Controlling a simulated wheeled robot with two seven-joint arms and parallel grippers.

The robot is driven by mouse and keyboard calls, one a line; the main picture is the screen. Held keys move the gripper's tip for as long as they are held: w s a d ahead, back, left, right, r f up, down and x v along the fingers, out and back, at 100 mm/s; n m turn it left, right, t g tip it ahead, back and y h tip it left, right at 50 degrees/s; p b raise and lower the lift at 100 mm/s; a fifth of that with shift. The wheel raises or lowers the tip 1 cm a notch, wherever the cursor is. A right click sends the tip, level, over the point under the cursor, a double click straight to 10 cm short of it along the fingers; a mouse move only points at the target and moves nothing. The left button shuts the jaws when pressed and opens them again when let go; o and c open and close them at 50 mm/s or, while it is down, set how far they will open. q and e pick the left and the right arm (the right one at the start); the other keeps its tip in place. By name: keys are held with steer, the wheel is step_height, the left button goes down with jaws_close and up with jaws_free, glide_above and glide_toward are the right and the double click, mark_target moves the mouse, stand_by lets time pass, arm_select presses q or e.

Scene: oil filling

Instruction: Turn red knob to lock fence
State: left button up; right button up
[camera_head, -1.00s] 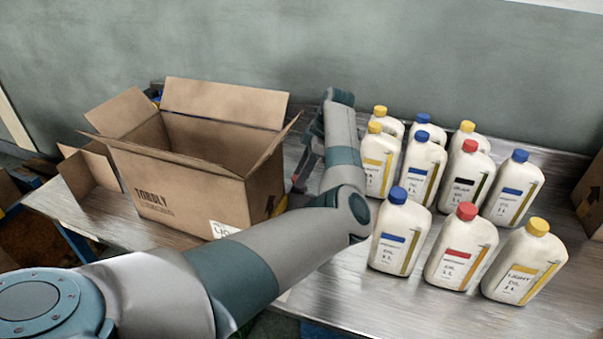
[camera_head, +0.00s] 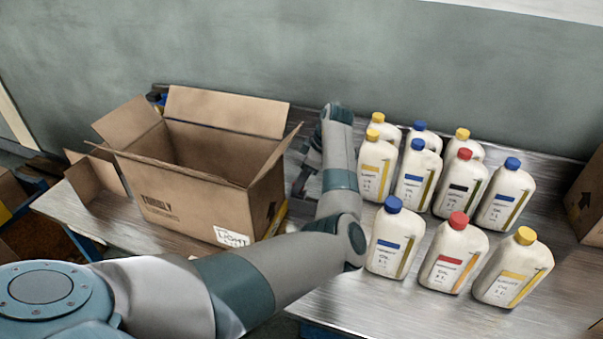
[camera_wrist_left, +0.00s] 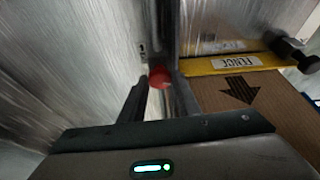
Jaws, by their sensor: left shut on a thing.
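The red knob (camera_wrist_left: 159,77) shows in the left wrist view, between the fingertips of my left gripper (camera_wrist_left: 160,92). The fingers are shut on it. The yellow fence (camera_wrist_left: 222,65) with a FENCE label lies just right of the knob, along the edge of the cardboard box (camera_wrist_left: 262,105). In the head view my left gripper (camera_head: 303,180) is low between the open box (camera_head: 190,195) and the bottles, largely hidden by my own wrist. The knob cannot be made out there. My right gripper is out of view.
Several white oil bottles with yellow, blue and red caps (camera_head: 462,220) stand close to the right of my left arm. Another box (camera_head: 590,195) stands at the right edge. A black handle (camera_wrist_left: 290,50) is beyond the fence.

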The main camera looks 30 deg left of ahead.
arm_select(q)
steer(key=m+p, duration=0.2)
steer(key=m+t+p, duration=0.1)
steer(key=m+p, duration=0.1)
steer(key=p, duration=0.1)
steer(key=m+t+p, duration=0.1)
steer(key=p, duration=0.1)
steer(key=shift+s+r+m, duration=0.25)
steer(key=shift+r+m, duration=0.1)
steer(key=shift+m, duration=0.05)
steer(key=m+t+p, duration=0.1)
steer(key=m+p, duration=0.1)
steer(key=shift+f+p, duration=0.2)
steer(key=shift+p, duration=0.1)
steer(key=shift+f, duration=0.1)
steer(key=o, duration=1)
